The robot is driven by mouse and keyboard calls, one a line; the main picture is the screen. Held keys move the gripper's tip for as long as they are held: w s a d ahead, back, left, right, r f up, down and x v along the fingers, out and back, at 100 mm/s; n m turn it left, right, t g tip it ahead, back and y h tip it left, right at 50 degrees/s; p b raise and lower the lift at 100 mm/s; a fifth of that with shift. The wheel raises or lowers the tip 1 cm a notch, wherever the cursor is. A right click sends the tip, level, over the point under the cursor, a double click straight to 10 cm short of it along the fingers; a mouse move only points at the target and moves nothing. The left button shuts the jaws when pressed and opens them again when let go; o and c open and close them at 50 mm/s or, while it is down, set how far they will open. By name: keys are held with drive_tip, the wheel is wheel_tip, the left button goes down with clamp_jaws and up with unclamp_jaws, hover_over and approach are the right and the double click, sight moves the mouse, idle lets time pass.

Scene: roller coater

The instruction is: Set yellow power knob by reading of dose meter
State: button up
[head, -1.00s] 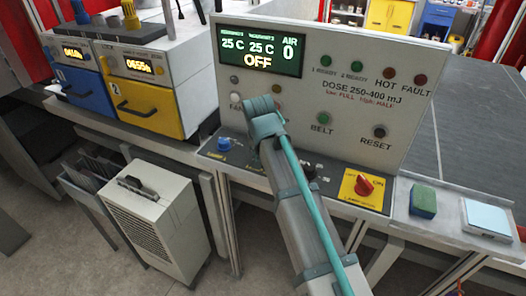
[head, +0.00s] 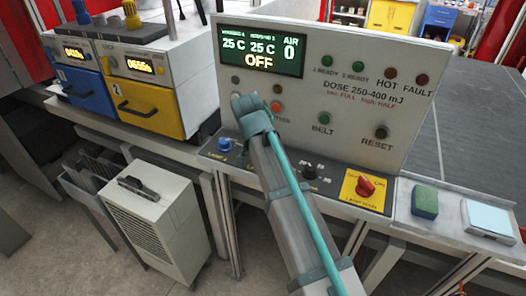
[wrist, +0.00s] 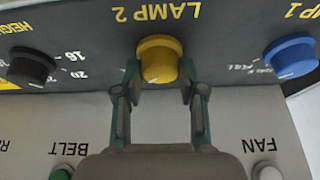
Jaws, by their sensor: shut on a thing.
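The yellow LAMP 2 knob (wrist: 160,57) is upside down with its panel in the wrist view. My gripper (wrist: 160,78) is shut on it, one finger on each side. In the head view my arm hides this knob. The control panel (head: 411,135) carries the printed line DOSE 250-400 mJ, with low: FULL and high: HALF under it. A flat device with a pale blue face (head: 487,218) lies on the right ledge; I cannot tell if it is the dose meter, and no reading is legible on it. The panel display (head: 260,50) shows 25 C, 25 C, AIR 0 and OFF.
The blue LAMP 1 knob (wrist: 291,56) and black HEIGHT knob (wrist: 32,65) flank the yellow one. A red switch (head: 366,186) on a yellow plate sits farther right. A green-and-blue block (head: 424,203) lies on the ledge. Panel buttons rise close behind my arm.

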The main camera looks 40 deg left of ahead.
drive_tip(key=o, duration=1.1)
drive_tip(key=shift+o, duration=0.2)
drive_tip(key=v, duration=1.2)
